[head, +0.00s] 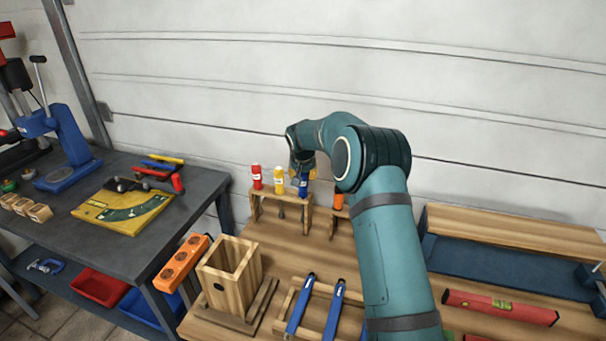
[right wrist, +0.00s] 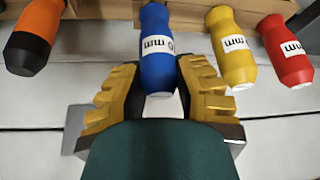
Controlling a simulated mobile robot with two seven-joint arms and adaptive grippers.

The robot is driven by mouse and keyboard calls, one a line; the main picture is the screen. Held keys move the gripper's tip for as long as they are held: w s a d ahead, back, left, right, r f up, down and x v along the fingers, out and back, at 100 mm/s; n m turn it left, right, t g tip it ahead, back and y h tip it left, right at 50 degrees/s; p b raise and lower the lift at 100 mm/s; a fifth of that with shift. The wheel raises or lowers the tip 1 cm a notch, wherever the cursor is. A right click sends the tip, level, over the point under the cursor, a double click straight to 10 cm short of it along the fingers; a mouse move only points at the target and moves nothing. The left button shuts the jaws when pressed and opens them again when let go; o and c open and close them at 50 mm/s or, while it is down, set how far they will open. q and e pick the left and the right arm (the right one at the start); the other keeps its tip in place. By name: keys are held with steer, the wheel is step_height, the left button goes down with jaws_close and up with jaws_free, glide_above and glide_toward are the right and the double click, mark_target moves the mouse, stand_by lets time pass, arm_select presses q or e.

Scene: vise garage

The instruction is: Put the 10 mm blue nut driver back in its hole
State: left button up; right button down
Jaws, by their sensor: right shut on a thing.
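The blue nut driver (right wrist: 157,50) has a blue handle with a white "mm" label; its size number is only partly readable. My right gripper (right wrist: 156,88) is shut on the handle, one yellow-padded finger on each side. In the head view the blue handle (head: 303,186) stands about upright at the wooden rack (head: 264,208), between the yellow driver (head: 279,181) and the orange driver (head: 338,200). The handle's lower end is close to the rack board; its shaft is hidden, so I cannot tell how deep it sits. My left gripper is not in view.
A red driver (head: 257,177) stands at the rack's left end. In front are a wooden box (head: 228,277), blue-handled tools (head: 300,306) in a wooden holder, and a red level (head: 500,307). An orange block (head: 181,262) is left of the box. The wall is close behind.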

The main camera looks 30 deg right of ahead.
steer(key=shift+f, duration=0.25)
stand_by(0.4)
steer(key=c, duration=0.7)
jaws_free()
steer(key=shift+c, duration=0.2)
steer(key=o, duration=0.4)
steer(key=shift+r+p, duration=2)
steer(key=shift+r, duration=1.55)
